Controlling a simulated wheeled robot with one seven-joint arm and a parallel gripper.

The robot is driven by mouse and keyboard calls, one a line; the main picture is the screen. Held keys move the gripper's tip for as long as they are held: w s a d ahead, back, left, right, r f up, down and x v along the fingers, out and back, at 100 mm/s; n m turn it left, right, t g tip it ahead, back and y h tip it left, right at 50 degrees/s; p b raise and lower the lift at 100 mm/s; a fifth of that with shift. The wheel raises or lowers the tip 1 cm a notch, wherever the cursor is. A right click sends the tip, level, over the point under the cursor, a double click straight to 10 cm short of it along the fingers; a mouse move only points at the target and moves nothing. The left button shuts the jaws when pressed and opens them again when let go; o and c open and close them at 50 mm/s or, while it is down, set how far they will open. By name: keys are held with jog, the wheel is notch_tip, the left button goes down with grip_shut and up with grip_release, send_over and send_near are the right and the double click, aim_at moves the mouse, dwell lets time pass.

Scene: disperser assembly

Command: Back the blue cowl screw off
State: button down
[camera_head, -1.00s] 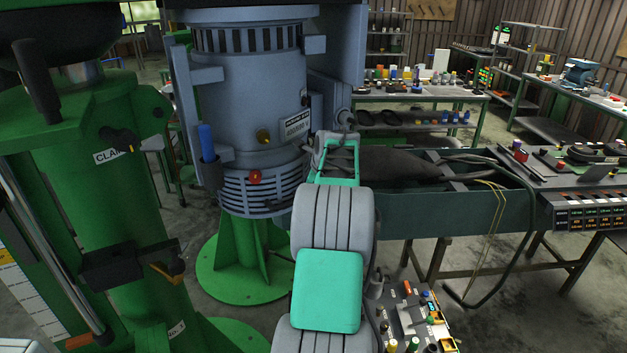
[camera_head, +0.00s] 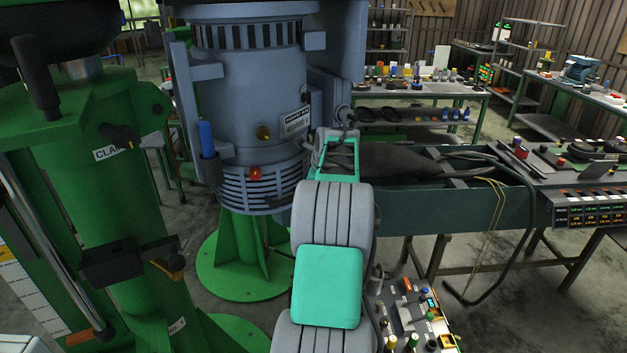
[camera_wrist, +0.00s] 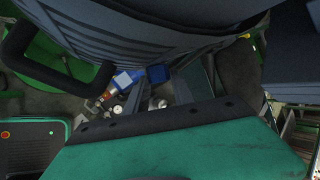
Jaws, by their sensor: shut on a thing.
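The grey-blue motor (camera_head: 250,95) stands upright on a green flanged base, with a slotted cowl (camera_head: 258,190) at its lower end. In the wrist view the cowl's ribbed side (camera_wrist: 150,32) fills the top. A small blue screw head (camera_wrist: 157,73) shows just under the cowl's edge. My gripper (camera_wrist: 158,84) is at it and shut on it; the jaws are mostly hidden behind the teal wrist housing. In the head view my teal and grey wrist is right of the cowl, and the fingertips are hidden there.
A green clamp column (camera_head: 105,215) stands close on the left. A long dark green bench (camera_head: 450,205) with cables runs right behind my arm. A tray of small parts (camera_head: 412,320) is at lower right. A dark handle (camera_wrist: 45,50) curves beside the cowl.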

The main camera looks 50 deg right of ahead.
jog(key=shift+f+b, duration=0.15)
jog(key=shift+b, duration=0.45)
jog(key=shift+s+a+f+n+t+h+b, duration=0.25)
jog(key=shift+n+t+h+b, duration=1.75)
jog(key=shift+b, duration=6.9)
jog(key=shift+w+d+f+n+t+h+b, duration=0.35)
jog(key=shift+n+t+h+b, duration=1.65)
jog(key=shift+b, duration=6.9)
jog(key=shift+s+a+f+n+t+h+b, duration=0.4)
jog(key=shift+n+t+h+b, duration=1.6)
jog(key=shift+b, duration=6.9)
jog(key=t, duration=0.1)
jog(key=m+t+h, duration=0.1)
jog(key=shift+w+m+t, duration=0.2)
jog(key=shift+m+t, duration=0.1)
jog(key=c, duration=1.3)
grip_release()
jog(key=shift+o, duration=1.1)
jog(key=shift+d+f, duration=0.15)
jog(key=shift+f, duration=0.05)
